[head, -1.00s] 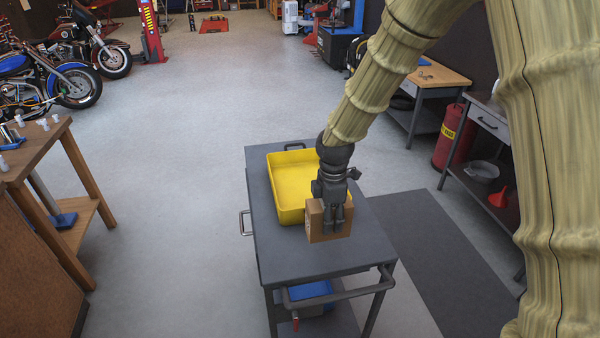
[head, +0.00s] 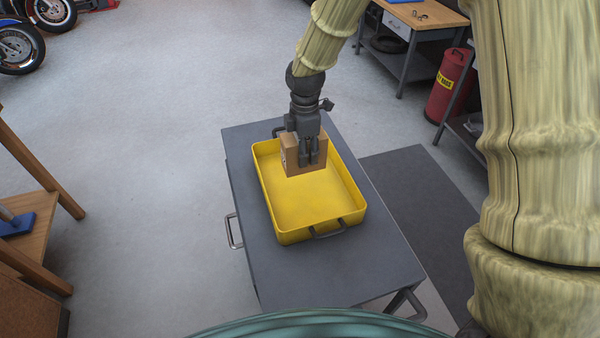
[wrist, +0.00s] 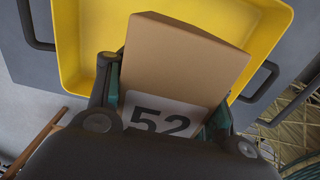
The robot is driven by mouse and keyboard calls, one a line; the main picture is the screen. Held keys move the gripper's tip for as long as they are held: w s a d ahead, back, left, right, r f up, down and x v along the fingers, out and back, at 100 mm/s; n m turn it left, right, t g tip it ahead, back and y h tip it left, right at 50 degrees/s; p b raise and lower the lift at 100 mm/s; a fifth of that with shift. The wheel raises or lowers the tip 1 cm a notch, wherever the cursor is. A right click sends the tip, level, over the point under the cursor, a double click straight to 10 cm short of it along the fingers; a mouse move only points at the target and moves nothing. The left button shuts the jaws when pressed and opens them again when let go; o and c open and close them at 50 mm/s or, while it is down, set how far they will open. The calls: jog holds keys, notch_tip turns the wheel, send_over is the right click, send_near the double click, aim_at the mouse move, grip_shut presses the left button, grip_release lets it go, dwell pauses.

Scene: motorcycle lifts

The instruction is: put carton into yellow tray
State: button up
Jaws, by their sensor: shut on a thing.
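The carton (head: 291,158) is a small brown box, held in my gripper (head: 311,158). The gripper is shut on it, with a finger on each side. In the wrist view the carton (wrist: 183,62) shows a white label reading 52 between the fingers. The yellow tray (head: 354,214) is a shallow rectangular tray with dark handles, lying on the grey cart. In the head view the carton is over the far part of the tray. The yellow tray (wrist: 271,22) also shows behind the carton in the wrist view. I cannot tell whether the carton touches the tray floor.
The grey cart top (head: 340,277) is bare around the tray. A wooden table (head: 40,215) stands at the left. A workbench (head: 418,40) and a red canister (head: 447,87) are at the right. Motorcycles stand at the far left.

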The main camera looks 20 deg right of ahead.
jog(key=shift+s+f, duration=0.2)
jog(key=shift+f, duration=0.2)
notch_tip(320, 180, down, 4)
jog(key=shift+w+p, duration=0.15)
jog(key=shift+p, duration=0.65)
jog(key=shift+s+f, duration=0.25)
jog(key=shift+f, duration=0.25)
notch_tip(320, 180, down, 3)
jog(key=shift+w+r+p, duration=0.1)
jog(key=shift+w+p, duration=0.05)
jog(key=shift+p, duration=0.6)
jog(key=shift+f, duration=0.35)
jog(key=shift+f, duration=0.15)
jog(key=o, duration=1.1)
jog(key=shift+o, duration=0.2)
jog(key=shift+r, duration=0.3)
